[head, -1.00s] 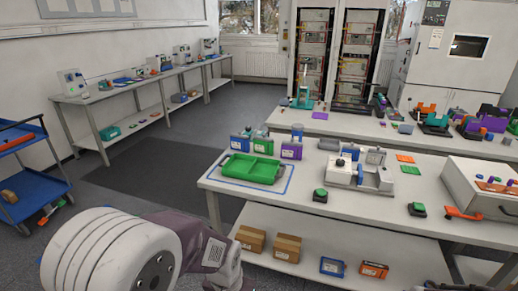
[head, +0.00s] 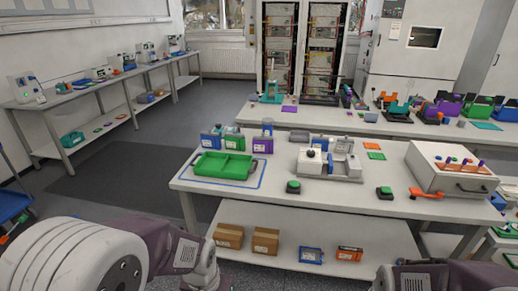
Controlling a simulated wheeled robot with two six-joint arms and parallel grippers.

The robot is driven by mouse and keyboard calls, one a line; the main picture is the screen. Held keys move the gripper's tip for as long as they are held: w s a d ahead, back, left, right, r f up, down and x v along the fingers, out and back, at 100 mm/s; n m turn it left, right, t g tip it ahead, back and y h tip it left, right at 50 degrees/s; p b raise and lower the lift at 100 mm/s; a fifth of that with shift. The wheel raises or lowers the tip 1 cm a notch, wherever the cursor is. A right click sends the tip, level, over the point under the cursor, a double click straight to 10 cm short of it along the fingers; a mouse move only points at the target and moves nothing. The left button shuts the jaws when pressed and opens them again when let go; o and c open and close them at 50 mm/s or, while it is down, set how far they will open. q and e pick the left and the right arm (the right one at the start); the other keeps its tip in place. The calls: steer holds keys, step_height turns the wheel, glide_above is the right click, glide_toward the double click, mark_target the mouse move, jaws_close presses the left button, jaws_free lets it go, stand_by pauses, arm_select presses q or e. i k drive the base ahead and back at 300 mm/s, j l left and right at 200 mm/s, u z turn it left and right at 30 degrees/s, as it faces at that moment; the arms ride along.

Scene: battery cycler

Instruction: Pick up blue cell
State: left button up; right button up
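A blue cell (head: 210,141) stands upright at the back left of the near table (head: 330,207), behind a green tray (head: 222,166). A green cell (head: 233,141) and a purple cell (head: 263,144) stand to its right. My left arm shows at the bottom left and part of my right arm at the bottom right, both well short of the cells. Neither gripper's fingers can be seen.
A white press-like device (head: 330,162) and a green button box (head: 293,187) stand mid-table. A white drawer unit (head: 450,168) is at the right. Cardboard boxes (head: 229,236) lie on the lower shelf. A second table stands behind.

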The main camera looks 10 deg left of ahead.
mark_target(208, 141)
steer(key=i+j+u, duration=0.5)
steer(key=j+u, duration=0.2)
steer(key=i+j+u, duration=0.2)
steer(key=u, duration=0.2)
steer(key=i+j+u, duration=0.15)
steer(key=i+u, duration=0.25)
steer(key=i+j+u, duration=0.1)
steer(key=i+u, duration=0.15)
steer(key=u, duration=0.15)
steer(key=i+u, duration=0.4)
steer(key=i+j, duration=0.2)
steer(key=i, duration=0.3)
steer(key=i+j, duration=0.15)
steer(key=i, duration=0.4)
steer(key=i+l+z, duration=0.1)
steer(key=z, duration=0.4)
steer(key=i+z, duration=0.25)
steer(key=z, duration=0.2)
steer(key=i+j+z, duration=0.1)
steer(key=z, duration=0.4)
steer(key=i+j+z, duration=0.15)
steer(key=z, duration=0.3)
steer(key=i+j+z, duration=0.25)
steer(key=z, duration=0.25)
